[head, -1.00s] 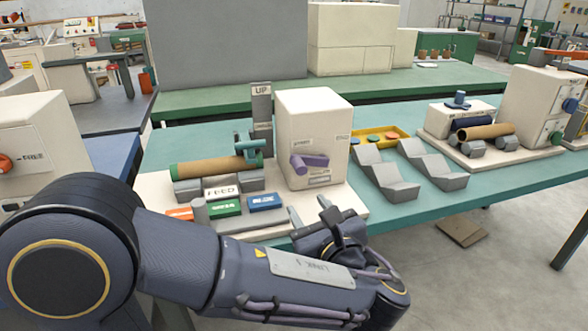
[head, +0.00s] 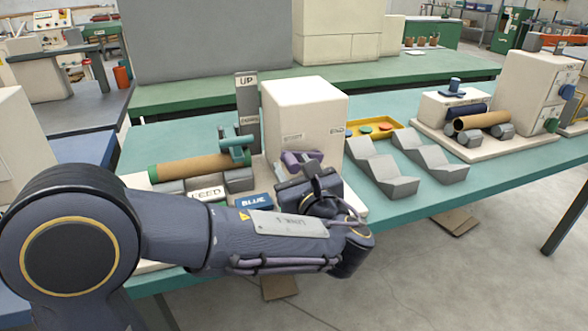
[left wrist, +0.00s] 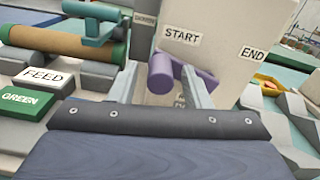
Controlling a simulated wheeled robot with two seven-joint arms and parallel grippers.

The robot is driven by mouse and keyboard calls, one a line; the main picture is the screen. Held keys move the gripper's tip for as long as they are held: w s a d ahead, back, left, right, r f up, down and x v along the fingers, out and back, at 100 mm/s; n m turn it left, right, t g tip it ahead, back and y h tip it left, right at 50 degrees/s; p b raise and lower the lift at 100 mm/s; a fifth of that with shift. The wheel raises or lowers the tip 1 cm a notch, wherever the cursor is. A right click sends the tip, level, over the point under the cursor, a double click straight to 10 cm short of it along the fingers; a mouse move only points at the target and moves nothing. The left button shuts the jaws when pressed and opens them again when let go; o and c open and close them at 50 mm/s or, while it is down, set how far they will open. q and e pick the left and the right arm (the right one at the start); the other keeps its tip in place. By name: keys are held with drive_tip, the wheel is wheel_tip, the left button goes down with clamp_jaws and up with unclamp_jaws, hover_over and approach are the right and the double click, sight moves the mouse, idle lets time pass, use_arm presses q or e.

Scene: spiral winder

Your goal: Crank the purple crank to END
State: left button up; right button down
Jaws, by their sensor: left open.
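The purple crank (head: 308,160) is on the front of a cream box (head: 305,110). In the left wrist view its purple knob (left wrist: 160,72) is at the left, below the START label (left wrist: 182,35). The END label (left wrist: 252,53) is on the box's right side. My left gripper (left wrist: 162,85) is open, with one finger on each side of the knob; I cannot tell whether either touches it. In the head view the left gripper hides part of the crank and the box's lower front. My right gripper is not in view.
A brown roll (head: 195,165) lies left of the box, near the UP post (head: 246,105). The FEED label (left wrist: 42,77) and green block (left wrist: 25,103) are close left. Grey angled holders (head: 380,170) and a yellow tray (head: 397,125) stand right.

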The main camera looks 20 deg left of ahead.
use_arm(q)
drive_tip(key=shift+c, duration=0.2)
clamp_jaws()
